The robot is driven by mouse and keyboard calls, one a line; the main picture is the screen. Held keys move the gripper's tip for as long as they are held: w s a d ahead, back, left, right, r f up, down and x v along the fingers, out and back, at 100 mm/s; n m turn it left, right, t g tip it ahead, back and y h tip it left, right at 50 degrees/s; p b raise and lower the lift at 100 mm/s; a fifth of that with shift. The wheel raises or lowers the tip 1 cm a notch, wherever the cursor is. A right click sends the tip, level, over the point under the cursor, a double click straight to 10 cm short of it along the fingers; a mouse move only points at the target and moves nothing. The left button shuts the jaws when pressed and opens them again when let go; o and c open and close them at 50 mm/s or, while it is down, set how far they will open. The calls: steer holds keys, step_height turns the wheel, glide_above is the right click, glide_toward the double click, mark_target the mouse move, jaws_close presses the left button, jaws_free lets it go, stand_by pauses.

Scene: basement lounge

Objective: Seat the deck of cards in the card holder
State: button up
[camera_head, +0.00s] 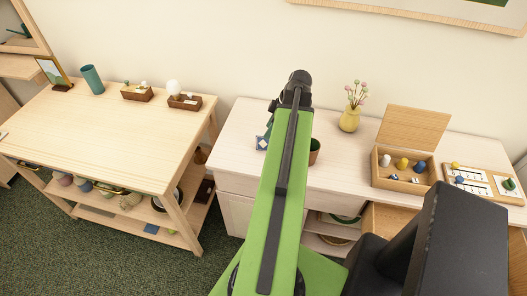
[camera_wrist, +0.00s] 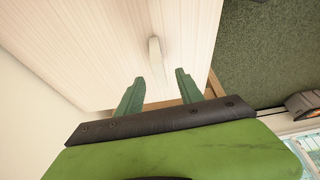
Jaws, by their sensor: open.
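In the wrist view my gripper (camera_wrist: 158,92) is open, its two green fingers apart with nothing held between them. I cannot pick out the card holder for certain.
The pale cabinet top (camera_head: 235,150) carries a yellow vase (camera_head: 349,119), a brown pot (camera_head: 314,152) beside my arm, an open-lidded wooden box (camera_head: 381,181) and a board (camera_head: 478,170). A wooden table (camera_head: 110,130) stands left. Green carpet (camera_head: 110,255) lies in front.

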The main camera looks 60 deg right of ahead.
mark_target(263, 142)
steer(key=shift+w+f, duration=0.2)
steer(key=shift+f, duration=0.2)
steer(key=b+x, duration=0.4)
steer(key=x, duration=0.1)
steer(key=shift+w+f+b, duration=0.15)
steer(key=shift+b, duration=0.25)
steer(key=shift+r, duration=0.2)
jaws_close()
